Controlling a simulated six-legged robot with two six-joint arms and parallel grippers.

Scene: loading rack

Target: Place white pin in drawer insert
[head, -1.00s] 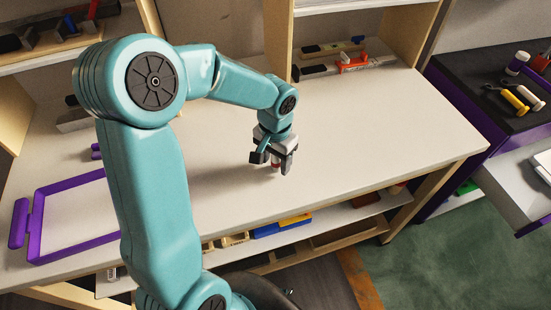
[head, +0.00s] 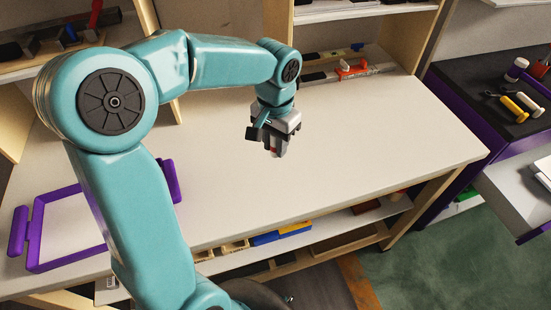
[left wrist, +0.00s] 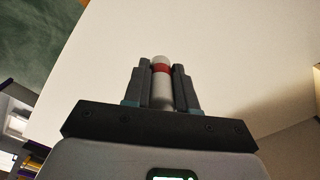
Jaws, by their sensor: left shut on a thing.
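My left gripper (head: 276,146) is shut on a white pin with a red band, above the worktop. In the left wrist view the white pin (left wrist: 162,88) stands between the two dark fingers of my left gripper (left wrist: 162,67), its rounded end level with the fingertips. In the head view the fingers hide most of the pin. An open drawer (head: 503,186) juts from the dark and purple cabinet at the right edge, well away from the gripper. The drawer's inside is cut off by the picture edge, and I cannot make out the insert clearly. My right gripper is not in view.
A purple-framed tray (head: 75,262) lies at the worktop's left. The pale worktop (head: 380,140) right of the gripper is clear. Yellow and cream-handled tools (head: 514,109) lie on the cabinet top. Shelf uprights stand behind the worktop.

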